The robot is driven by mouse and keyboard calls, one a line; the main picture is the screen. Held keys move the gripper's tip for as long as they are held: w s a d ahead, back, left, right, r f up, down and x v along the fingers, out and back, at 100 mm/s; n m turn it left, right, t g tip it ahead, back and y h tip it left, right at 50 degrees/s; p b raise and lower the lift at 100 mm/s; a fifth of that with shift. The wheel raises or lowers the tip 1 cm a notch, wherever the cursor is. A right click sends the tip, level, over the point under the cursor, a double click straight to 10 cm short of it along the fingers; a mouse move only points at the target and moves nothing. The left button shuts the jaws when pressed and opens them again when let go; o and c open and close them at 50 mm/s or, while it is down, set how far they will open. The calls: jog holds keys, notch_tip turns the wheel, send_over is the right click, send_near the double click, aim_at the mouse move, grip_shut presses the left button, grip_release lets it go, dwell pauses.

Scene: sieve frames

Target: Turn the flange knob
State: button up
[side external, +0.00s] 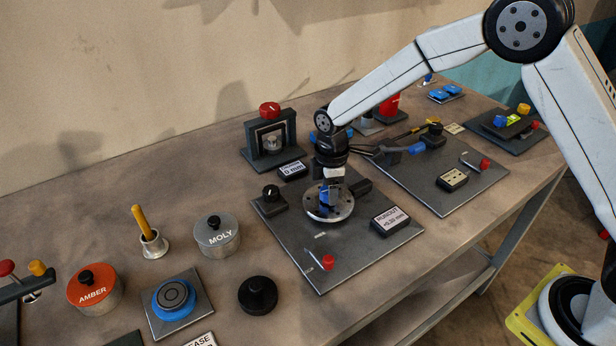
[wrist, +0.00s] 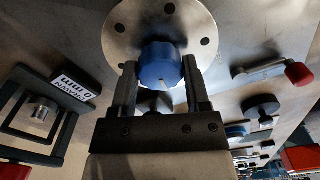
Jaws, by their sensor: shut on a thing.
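The flange is a round silver disc with dark bolt holes, lying on a dark plate; its rim shows in the side view (side external: 345,209) and in the wrist view (wrist: 205,20). The blue flange knob (wrist: 159,64) stands at the disc's middle, with a pale pointer line on its near side. My gripper (wrist: 160,78) points down over the disc and is shut on the knob, one finger on each side. In the side view my gripper (side external: 327,196) partly hides the blue knob.
On the same plate are a small black knob (side external: 270,193), a runout display (side external: 390,220) and a red-tipped lever (side external: 327,262). A dark frame with a red button (side external: 270,109) stands behind. MOLY (side external: 217,238) and AMBER (side external: 94,291) tins stand left. A second plate (side external: 440,190) lies right.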

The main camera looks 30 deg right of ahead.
dwell(0.3)
jog(key=o, duration=1.3)
jog(key=shift+r, duration=3.95)
jog(key=shift+s+d, duration=0.1)
jog(key=shift+s+d+m, duration=0.4)
jog(key=s+d+m+t, duration=0.1)
jog(key=s+d+m, duration=0.2)
jog(key=s, duration=0.3)
jog(key=s+d+f+m, duration=0.1)
jog(key=s+d+m, duration=0.2)
jog(key=s+m, duration=0.2)
jog(key=s+d+m+t, duration=0.1)
jog(key=s+d+m, duration=0.3)
jog(key=s, duration=0.4)
jog(key=shift+f+m+t, duration=0.3)
jog(key=shift+m, duration=0.1)
